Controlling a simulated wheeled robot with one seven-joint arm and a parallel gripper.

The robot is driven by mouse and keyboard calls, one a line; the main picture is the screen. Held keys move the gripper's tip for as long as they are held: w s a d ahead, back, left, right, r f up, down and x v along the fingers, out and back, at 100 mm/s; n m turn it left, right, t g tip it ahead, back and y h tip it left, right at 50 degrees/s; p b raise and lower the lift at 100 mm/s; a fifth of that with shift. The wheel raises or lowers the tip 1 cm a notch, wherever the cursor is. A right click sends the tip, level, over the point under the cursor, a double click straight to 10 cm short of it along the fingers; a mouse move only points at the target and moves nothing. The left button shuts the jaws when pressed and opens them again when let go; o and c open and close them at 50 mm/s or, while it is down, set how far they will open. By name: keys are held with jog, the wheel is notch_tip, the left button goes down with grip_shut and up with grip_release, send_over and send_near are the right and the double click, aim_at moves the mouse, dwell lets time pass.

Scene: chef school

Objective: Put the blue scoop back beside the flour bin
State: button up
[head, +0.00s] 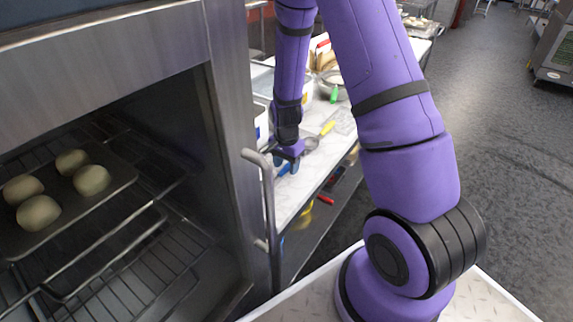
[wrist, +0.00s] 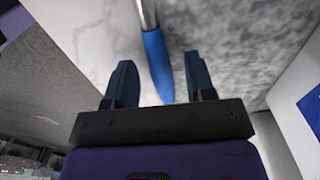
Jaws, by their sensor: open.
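The blue scoop's handle (wrist: 157,65) lies on the marble counter, with a metal shaft running off the top of the wrist view. In the head view the blue handle end (head: 284,170) shows just below my gripper (head: 289,161). My gripper (wrist: 160,78) is open, with one dark blue finger on each side of the handle and gaps on both sides. Whether the handle is at fingertip height is hard to tell. A white container with a blue label (wrist: 312,108) stands at the right in the wrist view; I cannot tell whether it is the flour bin.
An oven with a metal handle (head: 268,205) and a tray of buns (head: 92,180) stands at the left, close to my arm. A yellow-handled utensil (head: 328,128), a green item (head: 334,94) and a bowl (head: 333,82) are on the counter. Open floor (head: 505,170) lies right.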

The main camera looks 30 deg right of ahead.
notch_tip(320, 180, up, 12)
notch_tip(320, 180, up, 18)
jog(key=n+t, duration=0.3)
jog(key=n, duration=0.4)
send_over(286, 166)
jog(key=s+a, duration=0.4)
jog(key=s, duration=0.5)
jog(key=s+a+r+n+t, duration=0.1)
jog(key=s+r+n, duration=0.2)
jog(key=s, duration=0.4)
jog(key=s+a+r+n+t, duration=0.1)
jog(key=s+r+n, duration=0.2)
jog(key=s+r, duration=0.2)
jog(key=s, duration=0.2)
jog(key=shift+s+a+r+n, duration=0.2)
jog(key=shift+s+r+n, duration=0.05)
jog(key=shift+s+n, duration=0.05)
